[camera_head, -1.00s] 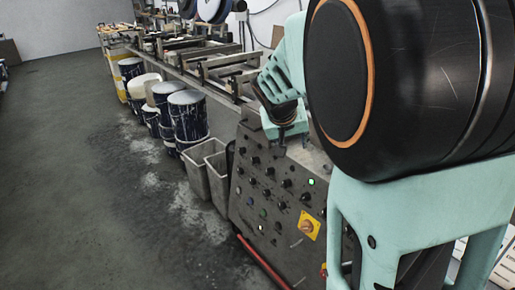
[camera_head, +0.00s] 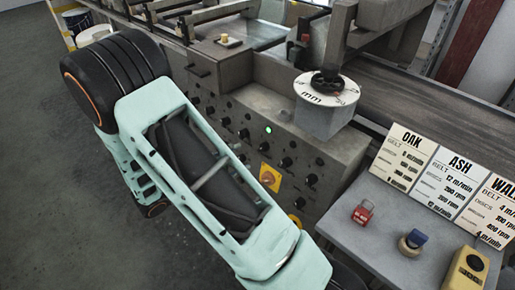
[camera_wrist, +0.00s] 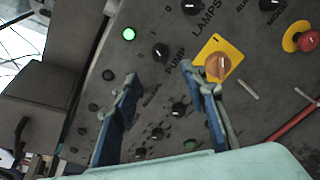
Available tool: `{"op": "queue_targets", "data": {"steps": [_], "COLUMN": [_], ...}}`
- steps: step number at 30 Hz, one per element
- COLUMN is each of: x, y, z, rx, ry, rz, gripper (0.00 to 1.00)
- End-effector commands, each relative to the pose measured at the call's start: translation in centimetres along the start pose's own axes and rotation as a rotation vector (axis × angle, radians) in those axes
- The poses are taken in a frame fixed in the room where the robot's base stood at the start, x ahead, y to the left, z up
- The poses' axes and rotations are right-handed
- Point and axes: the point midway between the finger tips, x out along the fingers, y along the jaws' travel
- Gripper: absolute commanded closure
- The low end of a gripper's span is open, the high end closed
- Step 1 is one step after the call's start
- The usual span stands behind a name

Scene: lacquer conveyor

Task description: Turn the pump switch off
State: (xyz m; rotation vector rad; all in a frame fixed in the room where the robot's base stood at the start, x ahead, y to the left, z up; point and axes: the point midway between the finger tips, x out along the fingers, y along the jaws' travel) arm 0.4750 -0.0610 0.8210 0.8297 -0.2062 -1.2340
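The pump switch (camera_wrist: 160,52) is a small black rotary knob on the dark control panel (camera_wrist: 250,100), with the label PUMP beside it in the wrist view. A lit green lamp (camera_wrist: 128,34) is near it. My gripper (camera_wrist: 158,74) is open and empty, its two blue-grey fingers apart. The pump switch shows just beyond the fingertips, between their lines; contact cannot be told. In the head view my arm covers part of the panel (camera_head: 228,85), and my gripper is hidden.
An orange rotary switch (camera_wrist: 217,66) on a yellow plate lies close to the right finger. A red button (camera_wrist: 308,41) is at the far right. Another knob labelled LAMPS (camera_wrist: 193,7) is above. In the head view, a dial (camera_head: 329,93) tops the console and signs (camera_head: 455,187) stand right.

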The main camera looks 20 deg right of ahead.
Motion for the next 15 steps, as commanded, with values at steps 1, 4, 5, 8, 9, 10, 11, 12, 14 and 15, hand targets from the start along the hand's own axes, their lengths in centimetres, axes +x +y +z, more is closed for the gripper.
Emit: {"op": "queue_targets", "data": {"steps": [1, 4, 5, 8, 9, 10, 11, 12, 14, 15], "x": [0.8, 2.7, 3.2, 5.2, 6.0, 6.5, 7.0, 7.6, 8.4, 8.8], "y": [-0.1, -0.1, -0.1, -0.2, -0.1, -0.1, -0.1, -0.1, -0.1, -0.1], "z": [0.1, 0.1, 0.1, 0.1, 0.1, 0.1, 0.1, 0.1, 0.1, 0.1], "rx": [0.001, 0.001, 0.001, 0.002, 0.003, 0.003, 0.003, 0.003, 0.003, 0.002], "ry": [-0.004, -0.004, -0.004, -0.004, -0.004, -0.003, -0.002, -0.003, -0.002, -0.002], "rz": [-0.004, -0.005, -0.005, -0.006, -0.005, -0.006, -0.005, -0.006, -0.004, -0.005], "gripper": [0.61, 0.61, 0.61, 0.61, 0.61, 0.61, 0.61, 0.61, 0.61, 0.61]}}
